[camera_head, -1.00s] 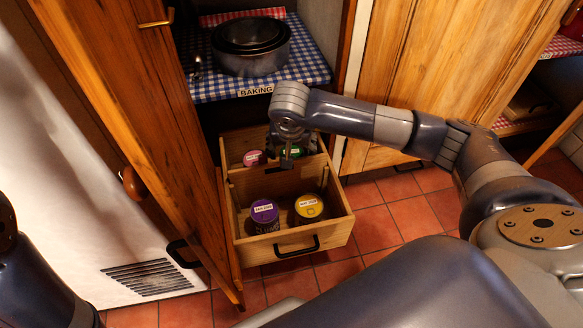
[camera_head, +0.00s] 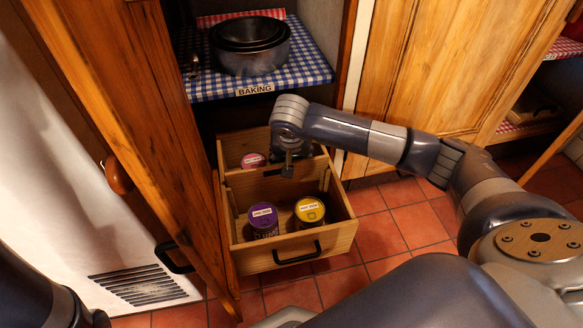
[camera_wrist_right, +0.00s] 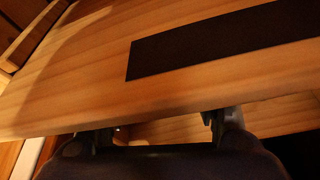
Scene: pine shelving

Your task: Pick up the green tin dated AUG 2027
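No green tin shows clearly now; the right part of the back compartment is covered by my right gripper. My right gripper (camera_head: 287,168) is over the open wooden drawer (camera_head: 250,262), at its back compartment and divider. In the right wrist view its two fingers (camera_wrist_right: 163,130) stand apart, with their tips partly hidden by a wooden board (camera_wrist_right: 80,85) and no tin visible between them. A pink-lidded tin (camera_head: 253,160) sits at the back left. A purple-lidded tin (camera_head: 263,221) and a yellow-lidded tin (camera_head: 309,212) stand in the front compartment; their dates are too small to read. My left gripper is out of view.
Above the drawer is a checked shelf (camera_head: 212,90) labelled BAKING, holding dark nested pans (camera_head: 250,50). An open wooden door (camera_head: 130,110) stands close on the left. The tiled floor (camera_head: 385,235) right of the drawer is clear.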

